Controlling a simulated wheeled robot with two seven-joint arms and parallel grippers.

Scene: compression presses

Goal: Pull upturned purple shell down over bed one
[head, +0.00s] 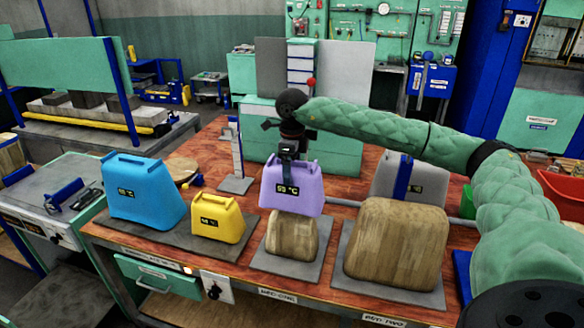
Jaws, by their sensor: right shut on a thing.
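The purple shell (291,192) shows a dark "°C" display on its front and hangs upright, handle side up. My right gripper (289,152) is above it, shut on its top. The shell is over the small wooden block (291,238) on bed one, a grey plate (284,268) with a label on the table edge in front. The shell's lower edge hides the top of the block, and the block's lower part is bare. I cannot tell whether shell and block touch. My left gripper is not in view.
A blue shell (146,195) and a yellow shell (218,220) stand to the left on a dark mat. A larger wooden block (396,245) stands on bed two at right, with a grey shell (423,178) behind it. A small stand (236,160) rises behind the yellow shell.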

